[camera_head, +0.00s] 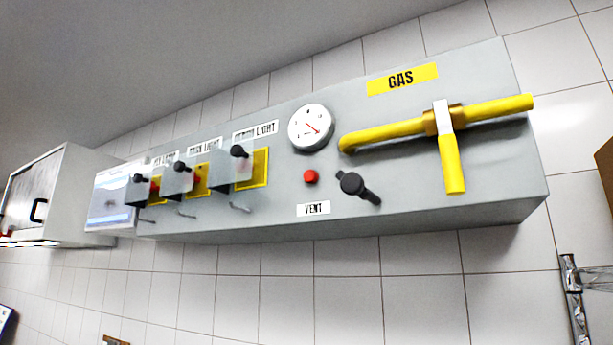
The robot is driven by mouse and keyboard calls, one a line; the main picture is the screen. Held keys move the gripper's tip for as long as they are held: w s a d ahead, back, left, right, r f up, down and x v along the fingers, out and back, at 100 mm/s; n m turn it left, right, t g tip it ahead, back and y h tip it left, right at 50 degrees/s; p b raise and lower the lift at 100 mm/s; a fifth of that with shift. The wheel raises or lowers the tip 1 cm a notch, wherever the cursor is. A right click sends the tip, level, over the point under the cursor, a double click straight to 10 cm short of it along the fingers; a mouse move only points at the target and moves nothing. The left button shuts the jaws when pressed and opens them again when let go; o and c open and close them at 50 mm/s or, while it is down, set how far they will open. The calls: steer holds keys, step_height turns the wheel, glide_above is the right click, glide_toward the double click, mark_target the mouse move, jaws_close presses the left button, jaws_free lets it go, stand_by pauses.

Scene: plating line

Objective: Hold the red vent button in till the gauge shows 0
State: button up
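The red vent button (311,177) is a small round knob on the grey wall panel (285,215), above a white label reading VENT (313,208). The gauge (310,128) is a round white dial just above the button. Its red needle lies on a slant toward the lower right; the numbers are too small to read. Nothing touches the button. My gripper is not in view.
A yellow gas pipe (385,134) with a yellow valve lever (453,165) pointing down is right of the gauge. A black knob (352,183) sits close right of the button. Several covered switches with yellow plates (260,168) are left. A metal rack (575,300) stands lower right.

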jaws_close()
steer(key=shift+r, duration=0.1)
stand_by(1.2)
